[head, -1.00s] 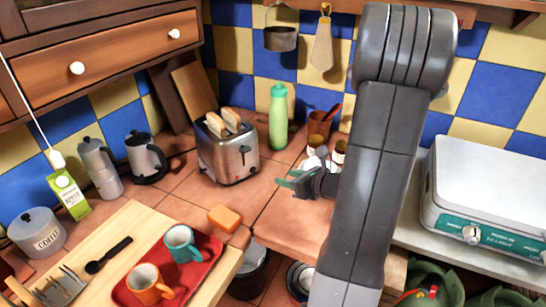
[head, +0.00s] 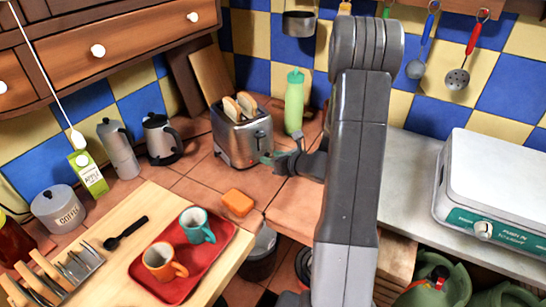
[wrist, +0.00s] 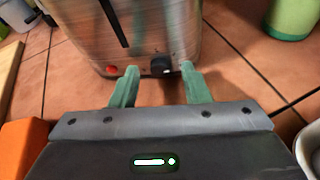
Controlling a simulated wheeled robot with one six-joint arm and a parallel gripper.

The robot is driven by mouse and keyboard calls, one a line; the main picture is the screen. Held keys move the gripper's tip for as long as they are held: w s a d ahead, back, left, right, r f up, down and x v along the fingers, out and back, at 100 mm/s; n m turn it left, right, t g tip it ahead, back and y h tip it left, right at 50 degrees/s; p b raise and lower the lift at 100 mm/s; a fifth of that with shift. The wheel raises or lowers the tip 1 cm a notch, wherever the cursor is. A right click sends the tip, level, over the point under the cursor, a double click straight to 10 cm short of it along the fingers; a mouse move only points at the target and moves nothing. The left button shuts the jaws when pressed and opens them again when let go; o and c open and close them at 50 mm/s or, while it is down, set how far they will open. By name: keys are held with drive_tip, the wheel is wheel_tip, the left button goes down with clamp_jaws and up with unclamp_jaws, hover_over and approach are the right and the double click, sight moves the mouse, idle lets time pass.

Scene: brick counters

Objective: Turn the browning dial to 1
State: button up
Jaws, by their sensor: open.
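The silver toaster (head: 240,138) stands on the tiled counter with two slices of bread in its slots. In the wrist view its front face (wrist: 130,40) fills the top, with a black browning dial (wrist: 160,65) low on the right and a red button (wrist: 111,70) to its left. The dial's setting is too small to read. My gripper (head: 276,157) is at the toaster's right side in the head view. In the wrist view its green fingers (wrist: 155,80) are open and empty, pointing at the toaster, with the dial between the tips and nearer the right one.
A green bottle (head: 294,103) stands right of the toaster. An orange sponge (head: 238,202) lies in front on the tiles. A red tray (head: 215,255) with two cups is at the front. A kettle (head: 160,140) stands left of the toaster.

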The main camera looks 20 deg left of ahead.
clamp_jaws()
drive_tip(key=b, duration=0.2)
drive_tip(key=shift+a+f+n+b, duration=0.1)
drive_tip(key=shift+f+n+b, duration=0.15)
drive_tip(key=shift+n+b, duration=0.05)
drive_tip(key=shift+r+t+h+b, duration=0.2)
drive_tip(key=shift+t+h+b, duration=0.1)
drive_tip(key=shift+t+b, duration=0.1)
unclamp_jaws()
